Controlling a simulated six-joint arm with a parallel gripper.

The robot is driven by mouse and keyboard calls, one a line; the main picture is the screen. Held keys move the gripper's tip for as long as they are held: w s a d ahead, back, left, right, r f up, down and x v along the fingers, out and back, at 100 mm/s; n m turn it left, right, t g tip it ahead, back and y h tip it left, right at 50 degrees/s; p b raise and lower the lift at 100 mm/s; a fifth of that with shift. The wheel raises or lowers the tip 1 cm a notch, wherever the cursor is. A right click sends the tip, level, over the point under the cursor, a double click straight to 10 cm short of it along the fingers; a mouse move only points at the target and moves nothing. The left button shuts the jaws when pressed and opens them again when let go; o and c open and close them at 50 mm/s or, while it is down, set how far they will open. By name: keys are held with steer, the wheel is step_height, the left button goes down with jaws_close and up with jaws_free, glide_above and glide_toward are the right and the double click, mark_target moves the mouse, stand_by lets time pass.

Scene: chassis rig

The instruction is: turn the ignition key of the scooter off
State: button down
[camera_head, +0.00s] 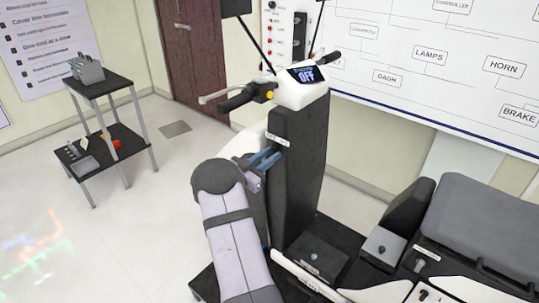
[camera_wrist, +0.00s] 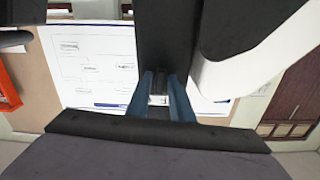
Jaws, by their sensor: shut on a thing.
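The scooter's tall black front column (camera_head: 298,165) stands in the middle of the head view, under the handlebars. In the wrist view my gripper (camera_wrist: 161,80) is shut on a small dark piece at the column, which I take to be the ignition key (camera_wrist: 160,74). The fingers cover most of it, so its turn angle cannot be read.
The brake lever and left grip (camera_head: 232,101) stick out above my arm. The scooter's seat (camera_head: 478,225) and small knobs on a black deck (camera_head: 318,256) lie to the right. A two-shelf cart (camera_head: 103,130) stands far left, with open floor between.

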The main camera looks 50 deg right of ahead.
steer(key=shift+n, duration=0.6)
steer(key=c, duration=1.8)
jaws_free()
steer(key=shift+a, duration=0.15)
steer(key=a+b, duration=0.2)
steer(key=a, duration=0.5)
